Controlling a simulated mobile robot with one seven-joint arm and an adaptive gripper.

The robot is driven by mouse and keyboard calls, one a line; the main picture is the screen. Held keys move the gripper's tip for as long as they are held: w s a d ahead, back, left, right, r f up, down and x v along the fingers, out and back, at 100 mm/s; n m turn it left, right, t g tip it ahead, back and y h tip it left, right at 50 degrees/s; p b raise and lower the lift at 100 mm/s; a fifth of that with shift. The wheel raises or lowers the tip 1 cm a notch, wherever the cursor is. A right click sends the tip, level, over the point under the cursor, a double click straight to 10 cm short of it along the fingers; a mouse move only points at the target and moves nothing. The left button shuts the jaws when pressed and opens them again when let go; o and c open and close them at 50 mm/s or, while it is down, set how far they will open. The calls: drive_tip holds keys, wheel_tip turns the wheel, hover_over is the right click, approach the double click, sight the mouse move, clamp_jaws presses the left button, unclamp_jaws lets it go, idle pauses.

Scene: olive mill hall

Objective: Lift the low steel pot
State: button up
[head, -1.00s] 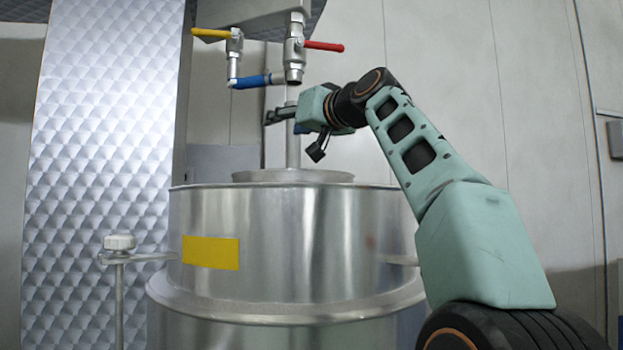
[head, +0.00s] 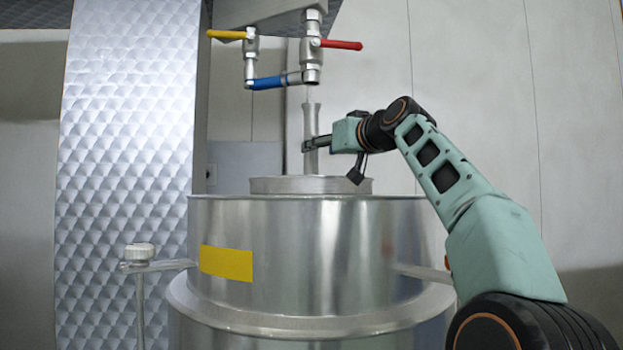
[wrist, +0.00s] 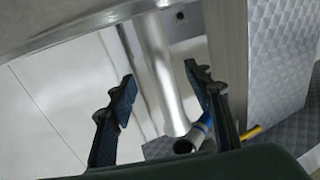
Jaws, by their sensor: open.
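The low steel pot (head: 265,185) shows its rim and upper wall above the large steel drum; its lower part is hidden by the drum's rim. A slim upright steel post (head: 311,115) with a slightly flared top rises from the middle of the pot. My gripper (head: 309,144) is at the post's middle height, reaching in level from the right. In the wrist view, my gripper (wrist: 163,90) is open, with the post (wrist: 160,65) between its two fingers and gaps showing beside it. The pot's rim (wrist: 100,25) crosses the top of that view.
The steel drum (head: 330,240), with a yellow label (head: 226,263), stands in front. Pipe valves with a yellow handle (head: 226,35), a red handle (head: 341,45) and a blue handle (head: 268,83) hang just above the post. A quilted metal panel (head: 125,150) is at the left.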

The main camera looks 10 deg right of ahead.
drive_tip(key=p+x, duration=0.3)
drive_tip(key=x, duration=0.1)
drive_tip(key=shift+w+a+r, duration=0.15)
drive_tip(key=shift+w+r, duration=0.05)
drive_tip(key=shift+w, duration=0.15)
clamp_jaws()
drive_tip(key=shift+r, duration=0.2)
idle(0.3)
